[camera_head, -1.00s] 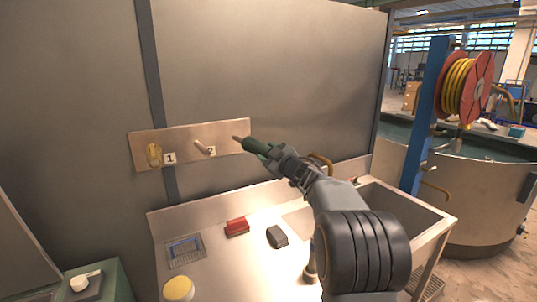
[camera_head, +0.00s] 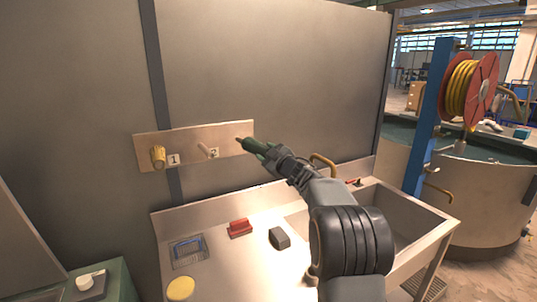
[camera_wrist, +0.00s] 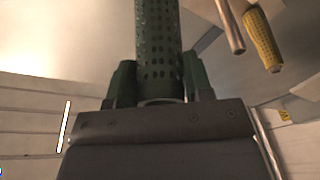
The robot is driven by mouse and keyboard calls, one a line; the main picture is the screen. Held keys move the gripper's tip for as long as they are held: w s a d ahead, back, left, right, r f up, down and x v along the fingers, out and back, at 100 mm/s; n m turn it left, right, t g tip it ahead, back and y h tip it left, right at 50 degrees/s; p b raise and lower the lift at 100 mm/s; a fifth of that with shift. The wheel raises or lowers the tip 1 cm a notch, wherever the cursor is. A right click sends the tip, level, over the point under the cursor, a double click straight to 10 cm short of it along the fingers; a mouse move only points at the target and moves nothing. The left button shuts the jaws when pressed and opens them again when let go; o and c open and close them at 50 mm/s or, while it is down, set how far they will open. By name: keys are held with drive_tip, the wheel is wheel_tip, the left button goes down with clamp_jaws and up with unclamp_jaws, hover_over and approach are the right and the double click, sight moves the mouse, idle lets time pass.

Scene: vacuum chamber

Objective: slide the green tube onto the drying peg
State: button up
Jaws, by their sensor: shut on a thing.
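My gripper (camera_head: 270,157) is shut on the green tube (camera_head: 253,146), held out in front of the panel's right end. In the wrist view the tube (camera_wrist: 158,45) is perforated and stands up between the two green fingers. A peg tip (camera_head: 238,139) shows just left of the tube's far end; I cannot tell whether they touch. Peg 2 (camera_head: 206,150) is bare, left of the tube. It looks like the bare rod (camera_wrist: 230,27) in the wrist view. A yellow tube (camera_head: 158,157) sits on peg 1 and also shows in the wrist view (camera_wrist: 263,40).
A sink (camera_head: 395,215) lies right. Open space surrounds the tube.

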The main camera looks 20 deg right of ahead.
drive_tip(key=shift+w+a+f, duration=0.1)
drive_tip(key=shift+w, duration=0.6)
drive_tip(key=shift+w+p, duration=0.1)
drive_tip(key=shift+p, duration=0.35)
idle(1.0)
drive_tip(key=shift+w+a+f+p, duration=0.15)
drive_tip(key=shift+w+p, duration=0.5)
drive_tip(key=shift+w, duration=0.55)
drive_tip(key=shift+w+a+f+p, duration=0.1)
drive_tip(key=shift+w+p, duration=0.55)
drive_tip(key=shift+w, duration=0.7)
drive_tip(key=shift+w+a+f, duration=0.15)
drive_tip(key=shift+w+f, duration=0.05)
drive_tip(key=shift+w, duration=0.95)
drive_tip(key=shift+w+a+f, duration=0.15)
drive_tip(key=shift+w, duration=1.2)
drive_tip(key=shift+w, duration=0.15)
drive_tip(key=o, duration=1.2)
